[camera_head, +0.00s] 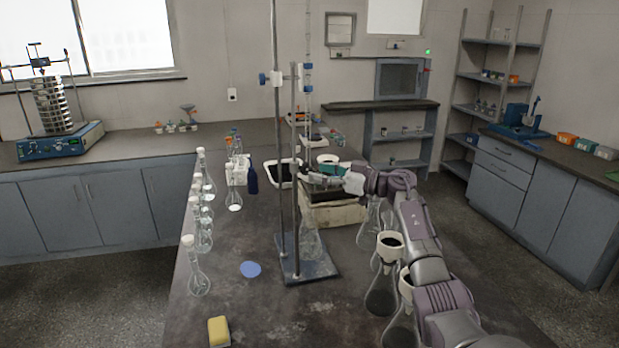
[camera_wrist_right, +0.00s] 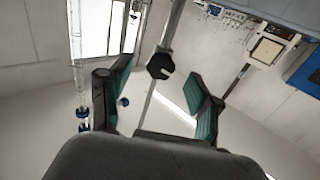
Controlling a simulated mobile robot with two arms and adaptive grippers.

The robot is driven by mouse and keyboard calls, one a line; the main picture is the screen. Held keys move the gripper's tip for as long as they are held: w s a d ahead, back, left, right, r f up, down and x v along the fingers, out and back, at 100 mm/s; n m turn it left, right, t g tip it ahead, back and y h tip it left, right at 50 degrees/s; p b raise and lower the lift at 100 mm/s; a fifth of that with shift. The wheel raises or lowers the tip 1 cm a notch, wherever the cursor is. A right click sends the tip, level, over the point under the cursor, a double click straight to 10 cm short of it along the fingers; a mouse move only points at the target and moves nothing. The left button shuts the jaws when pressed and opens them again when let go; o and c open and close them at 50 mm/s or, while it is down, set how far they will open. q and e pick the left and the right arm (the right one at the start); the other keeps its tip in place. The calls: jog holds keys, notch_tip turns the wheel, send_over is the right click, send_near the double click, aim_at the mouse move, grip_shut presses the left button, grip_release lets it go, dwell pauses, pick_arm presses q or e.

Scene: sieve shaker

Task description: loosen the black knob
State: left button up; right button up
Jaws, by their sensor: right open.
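A black knob (camera_wrist_right: 160,65) shows in the right wrist view, on a thin grey metal rod between my fingers and beyond their tips. My right gripper (camera_wrist_right: 160,72) is open, with its two green-padded fingers to either side of the knob and not closed on it. In the head view my right gripper (camera_head: 314,176) is beside the tall metal stand (camera_head: 296,200) on the middle bench. I cannot make out the black knob in the head view. My left gripper is not in view.
Glass flasks (camera_head: 200,280) line the bench's left side, and more flasks (camera_head: 381,300) stand near my right arm. A blue disc (camera_head: 251,269) and a yellow sponge (camera_head: 219,331) lie in front. A sieve shaker (camera_head: 62,145) stands on the left counter.

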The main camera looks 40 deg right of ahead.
aim_at(308, 170)
jog(key=shift+b+x, duration=0.55)
jog(key=shift+x, duration=1.35)
jog(key=shift+s, duration=0.1)
jog(key=shift+a+r, duration=0.1)
jog(key=c, duration=1.1)
